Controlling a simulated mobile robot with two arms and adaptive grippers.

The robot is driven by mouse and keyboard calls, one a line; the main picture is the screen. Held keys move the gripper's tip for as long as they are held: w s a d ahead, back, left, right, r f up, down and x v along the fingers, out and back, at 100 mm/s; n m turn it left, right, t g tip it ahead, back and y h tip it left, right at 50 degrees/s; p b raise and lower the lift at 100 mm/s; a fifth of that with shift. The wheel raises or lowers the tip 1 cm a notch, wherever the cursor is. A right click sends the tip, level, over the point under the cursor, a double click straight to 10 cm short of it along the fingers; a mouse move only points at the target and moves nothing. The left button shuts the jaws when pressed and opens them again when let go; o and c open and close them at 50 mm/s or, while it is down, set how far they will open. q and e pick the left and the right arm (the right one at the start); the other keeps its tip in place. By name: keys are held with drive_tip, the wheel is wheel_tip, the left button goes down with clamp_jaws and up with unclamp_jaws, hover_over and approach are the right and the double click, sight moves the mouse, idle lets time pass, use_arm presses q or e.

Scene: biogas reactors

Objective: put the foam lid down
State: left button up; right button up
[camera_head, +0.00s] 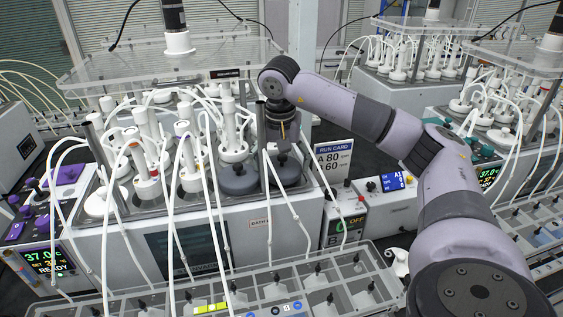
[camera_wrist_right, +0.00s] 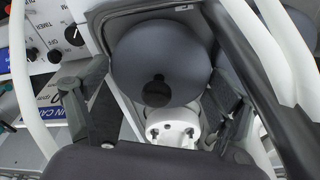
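The foam lid seems to be the dark grey round piece (camera_head: 285,172) at the right end of the bath in the head view. I see no firm grip on the lid. My left gripper is not in view.
A similar dark round piece (camera_head: 238,180) sits just left, beside white reactor heads (camera_head: 190,165) and many loose white tubes. A RUN CARD sign (camera_head: 333,158) and a control box (camera_head: 385,195) stand to the right. A partitioned tray (camera_head: 270,292) lies in front.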

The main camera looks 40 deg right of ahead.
sight(280, 156)
drive_tip(key=o, duration=0.4)
drive_tip(key=shift+w+f, duration=0.1)
drive_tip(key=shift+f, duration=0.5)
drive_tip(key=shift+c, duration=0.2)
drive_tip(key=shift+r+p, duration=0.3)
drive_tip(key=shift+r, duration=0.3)
drive_tip(key=r, duration=0.6)
drive_tip(key=shift+s+a+r, duration=0.2)
drive_tip(key=shift+a+r, duration=0.05)
drive_tip(key=shift+a, duration=0.1)
wheel_tip(280, 156, up, 6)
drive_tip(key=p, duration=0.2)
drive_tip(key=shift+s+a, duration=0.35)
drive_tip(key=shift+r, duration=0.1)
